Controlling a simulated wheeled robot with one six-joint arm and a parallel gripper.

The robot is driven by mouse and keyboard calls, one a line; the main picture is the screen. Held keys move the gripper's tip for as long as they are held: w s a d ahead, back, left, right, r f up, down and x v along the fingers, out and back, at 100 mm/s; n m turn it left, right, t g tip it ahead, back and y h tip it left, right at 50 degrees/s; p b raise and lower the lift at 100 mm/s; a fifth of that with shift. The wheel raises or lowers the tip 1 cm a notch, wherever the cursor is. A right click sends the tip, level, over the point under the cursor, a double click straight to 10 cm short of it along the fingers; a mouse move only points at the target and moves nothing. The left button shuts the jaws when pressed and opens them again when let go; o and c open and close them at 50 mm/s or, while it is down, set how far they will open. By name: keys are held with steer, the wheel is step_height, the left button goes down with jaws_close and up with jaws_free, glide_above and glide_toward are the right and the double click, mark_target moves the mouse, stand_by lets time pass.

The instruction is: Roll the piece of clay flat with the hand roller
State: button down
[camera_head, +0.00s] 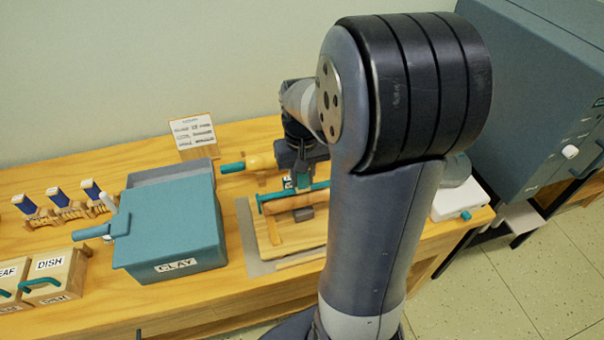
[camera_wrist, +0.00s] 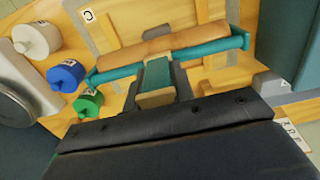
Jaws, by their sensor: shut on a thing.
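My gripper (camera_head: 300,178) is shut on the handle of the hand roller (camera_head: 285,196). The hand roller has a teal frame and a tan cylinder, and in the wrist view (camera_wrist: 165,50) it spans the picture in front of my gripper (camera_wrist: 157,88). The roller is over the wooden board (camera_head: 264,232); I cannot tell whether it touches anything below. A small grey-brown block, which looks like the piece of clay (camera_head: 304,214), lies on the board just in front of the roller. My arm hides the right part of the board.
A teal box labelled CLAY (camera_head: 176,225) stands left of the board. A yellow piece with a teal handle (camera_head: 248,163) is behind it. White (camera_wrist: 37,40), blue (camera_wrist: 65,76) and green (camera_wrist: 88,102) round pieces stand near the roller's end. A large blue-grey cabinet (camera_head: 530,90) is at right.

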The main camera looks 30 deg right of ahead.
steer(key=shift+f+b, duration=0.45)
steer(key=shift+f, duration=0.15)
steer(key=shift+s, duration=0.1)
stand_by(0.5)
steer(key=shift+s+a+f, duration=0.1)
steer(key=shift+s+f, duration=0.1)
steer(key=shift+s, duration=0.25)
steer(key=shift+s+a+f, duration=0.1)
steer(key=shift+s+f, duration=0.05)
steer(key=shift+s, duration=0.25)
steer(key=shift+w+d+r+p, duration=0.15)
steer(key=shift+w+d+p, duration=0.05)
steer(key=shift+w, duration=0.7)
steer(key=shift+w+d+r+p, duration=0.15)
steer(key=shift+w+p, duration=0.05)
steer(key=shift+w, duration=0.65)
steer(key=shift+s, duration=0.15)
